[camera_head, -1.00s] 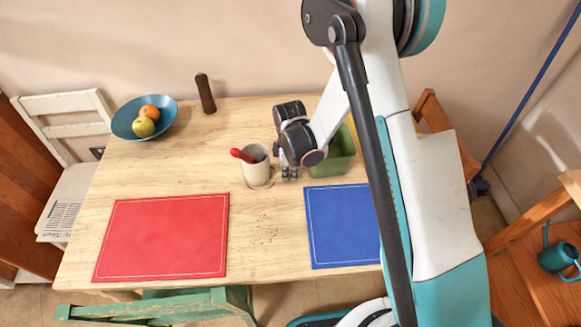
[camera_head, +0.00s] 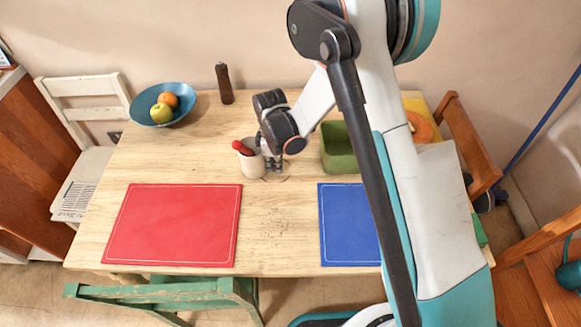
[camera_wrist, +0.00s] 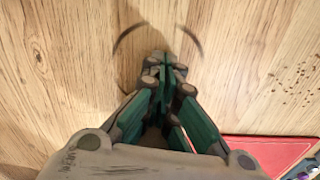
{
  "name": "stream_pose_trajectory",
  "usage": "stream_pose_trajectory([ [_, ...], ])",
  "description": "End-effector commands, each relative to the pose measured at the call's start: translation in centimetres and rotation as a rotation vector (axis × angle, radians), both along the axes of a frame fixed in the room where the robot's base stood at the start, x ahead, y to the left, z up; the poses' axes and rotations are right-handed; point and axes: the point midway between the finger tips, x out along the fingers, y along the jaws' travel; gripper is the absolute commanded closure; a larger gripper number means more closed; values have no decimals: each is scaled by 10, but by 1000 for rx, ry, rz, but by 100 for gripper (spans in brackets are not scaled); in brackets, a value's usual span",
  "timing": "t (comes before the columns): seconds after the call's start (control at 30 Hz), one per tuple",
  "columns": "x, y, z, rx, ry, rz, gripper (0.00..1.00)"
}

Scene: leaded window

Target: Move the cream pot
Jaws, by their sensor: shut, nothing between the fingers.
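The cream pot (camera_head: 254,166) stands upright on the wooden table, just behind the right end of the red mat. A red-handled thing (camera_head: 241,148) sticks out of its top. My gripper (camera_head: 274,168) is shut and empty, low over the table right beside the pot's right side. I cannot tell whether it touches the pot. A thin dark ring mark (camera_head: 285,180) lies on the table around my fingertips. In the wrist view my closed fingers (camera_wrist: 164,68) point at bare wood inside that broken ring; the pot is not seen there.
The red mat (camera_head: 172,225) lies left front and the blue mat (camera_head: 345,225) right front. A green container (camera_head: 338,150) stands right of my gripper. A blue fruit bowl (camera_head: 165,118) and dark mill (camera_head: 224,84) stand at the back left. The table left of the pot is clear.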

Motion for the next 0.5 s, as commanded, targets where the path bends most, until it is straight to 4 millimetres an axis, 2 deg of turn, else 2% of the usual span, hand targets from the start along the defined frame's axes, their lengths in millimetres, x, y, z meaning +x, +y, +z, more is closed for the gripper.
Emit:
stream_pose_trajectory([
  [0.03, 2, 18, -2, 0, 0, 6, 100],
  [0.3, 15, 97, -1, 0, 0, 5, 100],
  [0.4, 19, 120, -1, 0, 0, 3, 100],
  [0.5, 22, 135, 0, 0, 0, 1, 100],
])
